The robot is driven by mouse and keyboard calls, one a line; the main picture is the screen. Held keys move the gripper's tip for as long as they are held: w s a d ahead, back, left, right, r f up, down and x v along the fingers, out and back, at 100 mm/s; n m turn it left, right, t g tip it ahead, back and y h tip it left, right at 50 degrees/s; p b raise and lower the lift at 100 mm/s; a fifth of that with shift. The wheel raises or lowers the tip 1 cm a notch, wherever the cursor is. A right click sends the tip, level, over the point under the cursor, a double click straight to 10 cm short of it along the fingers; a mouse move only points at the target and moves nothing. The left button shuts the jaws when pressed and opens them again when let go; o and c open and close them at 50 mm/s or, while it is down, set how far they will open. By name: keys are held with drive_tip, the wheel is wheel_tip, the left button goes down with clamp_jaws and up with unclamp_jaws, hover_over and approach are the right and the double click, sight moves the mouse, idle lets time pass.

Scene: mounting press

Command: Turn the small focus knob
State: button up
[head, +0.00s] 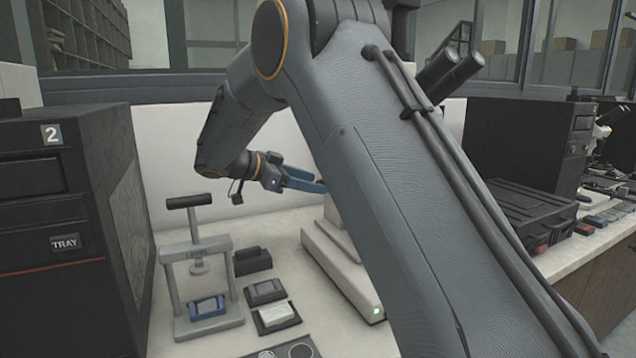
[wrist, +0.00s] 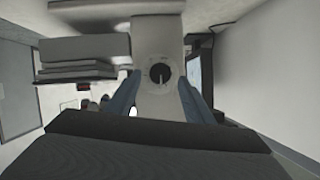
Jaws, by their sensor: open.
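The focus knob (wrist: 161,73) is a round black dial with a pale pointer, on the white upright body (wrist: 158,35) of the microscope in the wrist view. My gripper (wrist: 160,86) is open, its two blue fingers to the left and right of the knob in the picture. I cannot tell whether they touch it. In the head view my gripper (head: 305,181) reaches toward the microscope, whose pale base (head: 335,265) and dark eyepieces (head: 450,78) show. My arm hides most of the microscope and the knob there.
A small mounting press (head: 197,255) with a dark handle stands on the bench at the left, with small trays (head: 266,292) beside it. A large dark cabinet (head: 65,230) is at far left. A black case (head: 525,212) lies at the right.

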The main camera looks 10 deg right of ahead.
drive_tip(key=shift+x, duration=1.4)
drive_tip(key=c, duration=1)
drive_tip(key=shift+c, duration=0.2)
drive_tip(key=shift+f, duration=0.1)
drive_tip(key=n+g+h, duration=0.1)
drive_tip(key=n+g, duration=0.1)
drive_tip(key=n, duration=0.2)
drive_tip(key=n+g+h+b, duration=0.1)
drive_tip(key=n+g, duration=0.1)
drive_tip(key=n, duration=0.2)
drive_tip(key=w+n+g+h+b, duration=0.1)
drive_tip(key=n+g, duration=0.2)
drive_tip(key=n, duration=0.1)
drive_tip(key=shift+a+f, duration=0.1)
drive_tip(key=shift+f, duration=0.15)
drive_tip(key=shift+n+h, duration=0.3)
drive_tip(key=shift+n, duration=0.1)
